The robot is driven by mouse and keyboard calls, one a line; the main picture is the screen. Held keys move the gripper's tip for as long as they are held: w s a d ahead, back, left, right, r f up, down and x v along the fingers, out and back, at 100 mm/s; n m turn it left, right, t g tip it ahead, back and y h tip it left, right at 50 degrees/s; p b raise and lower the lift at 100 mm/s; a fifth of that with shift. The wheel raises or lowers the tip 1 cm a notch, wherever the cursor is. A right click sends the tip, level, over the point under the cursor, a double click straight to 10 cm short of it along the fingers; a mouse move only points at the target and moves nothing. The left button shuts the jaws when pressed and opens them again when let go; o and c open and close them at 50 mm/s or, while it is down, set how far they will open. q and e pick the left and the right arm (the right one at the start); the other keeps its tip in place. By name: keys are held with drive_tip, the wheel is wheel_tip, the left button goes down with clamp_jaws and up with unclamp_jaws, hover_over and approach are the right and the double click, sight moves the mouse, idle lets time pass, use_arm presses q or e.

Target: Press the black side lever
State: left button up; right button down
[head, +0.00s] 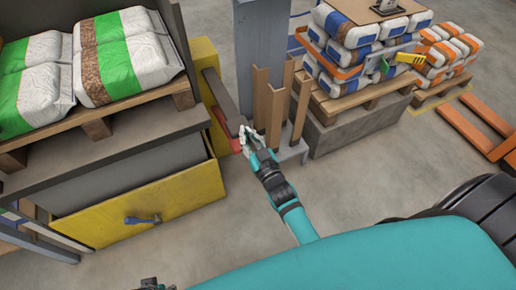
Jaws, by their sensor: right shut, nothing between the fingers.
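The black side lever (222,104) is a dark bar that sticks out from the yellow housing at the left machine, slanting down toward the middle of the head view. A red part (236,145) shows just below its near end. My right gripper (246,134) is shut and empty, with its fingertips at the lever's near end. I cannot tell whether they touch it. Only a small dark piece of what looks like my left gripper (150,285) shows at the bottom edge, and its fingers cannot be made out.
Green-and-white bags (120,60) lie on a pallet at the left, above a yellow panel (145,205) with a blue handle (142,220). Brown angle posts (268,105) stand right behind my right gripper. A loaded pallet (355,100) stands at the back right. The floor between is clear.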

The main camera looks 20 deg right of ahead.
use_arm(q)
drive_tip(key=f, duration=0.1)
drive_tip(key=s+f, duration=0.1)
drive_tip(key=f, duration=0.1)
drive_tip(key=shift+s+f+p, duration=0.1)
drive_tip(key=shift+f+p, duration=0.05)
drive_tip(key=shift+p, duration=0.2)
use_arm(e)
drive_tip(key=s, duration=0.7)
drive_tip(key=shift+d+r, duration=0.15)
drive_tip(key=shift+r, duration=0.05)
drive_tip(key=shift+w+r, duration=0.1)
drive_tip(key=shift+w, duration=0.05)
